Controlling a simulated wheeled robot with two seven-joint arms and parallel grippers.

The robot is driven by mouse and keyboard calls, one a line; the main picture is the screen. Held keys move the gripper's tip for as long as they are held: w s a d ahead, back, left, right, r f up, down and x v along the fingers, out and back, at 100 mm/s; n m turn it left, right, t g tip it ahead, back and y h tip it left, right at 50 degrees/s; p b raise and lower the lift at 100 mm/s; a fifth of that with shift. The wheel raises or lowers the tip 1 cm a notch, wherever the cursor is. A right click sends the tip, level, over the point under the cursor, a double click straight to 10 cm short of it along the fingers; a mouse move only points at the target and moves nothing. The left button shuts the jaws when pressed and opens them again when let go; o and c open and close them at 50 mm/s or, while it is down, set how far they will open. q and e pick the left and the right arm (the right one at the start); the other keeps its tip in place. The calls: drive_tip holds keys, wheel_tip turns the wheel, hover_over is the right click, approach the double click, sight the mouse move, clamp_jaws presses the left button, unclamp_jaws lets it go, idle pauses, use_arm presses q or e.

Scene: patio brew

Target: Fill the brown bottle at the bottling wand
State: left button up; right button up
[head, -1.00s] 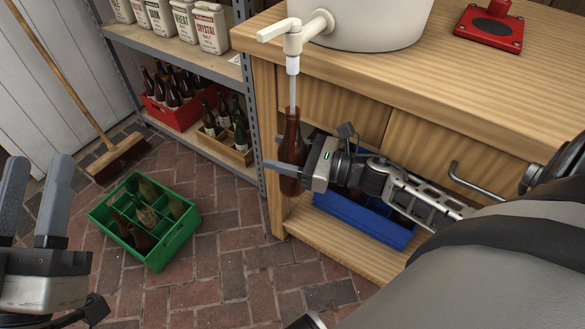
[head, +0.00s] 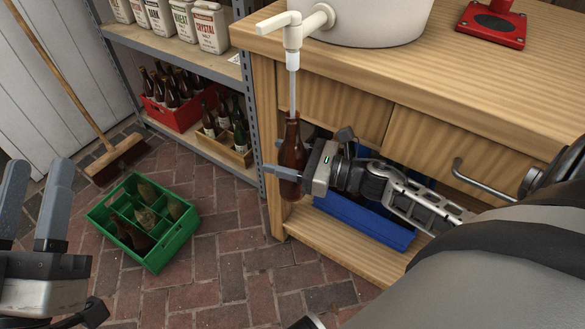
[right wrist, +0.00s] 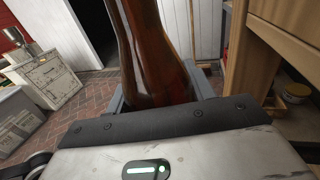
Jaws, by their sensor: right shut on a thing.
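The brown bottle (head: 292,150) stands upright in my right gripper (head: 288,174), which is shut around its body. Its mouth is at the lower end of the bottling wand (head: 293,92); the wand's tip appears to be in the neck. The wand hangs from the white tap (head: 292,28) on the white bucket (head: 370,22). In the right wrist view the bottle (right wrist: 150,55) rises between the fingers, its top out of frame. I cannot tell the liquid level through the brown glass. My left gripper (head: 38,170) is open and empty at the left edge.
A green crate (head: 187,222) with several bottles is on the brick floor. A blue crate (head: 365,222) sits in the wooden bench (head: 500,75). A red crate (head: 172,115) and a wooden crate (head: 225,150) are on the shelf. A broom (head: 118,160) leans at left.

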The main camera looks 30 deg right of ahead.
wheel_tip(320, 180, down, 23)
drive_tip(key=b, duration=2.1)
drive_tip(key=shift+f, duration=0.2)
idle(1.3)
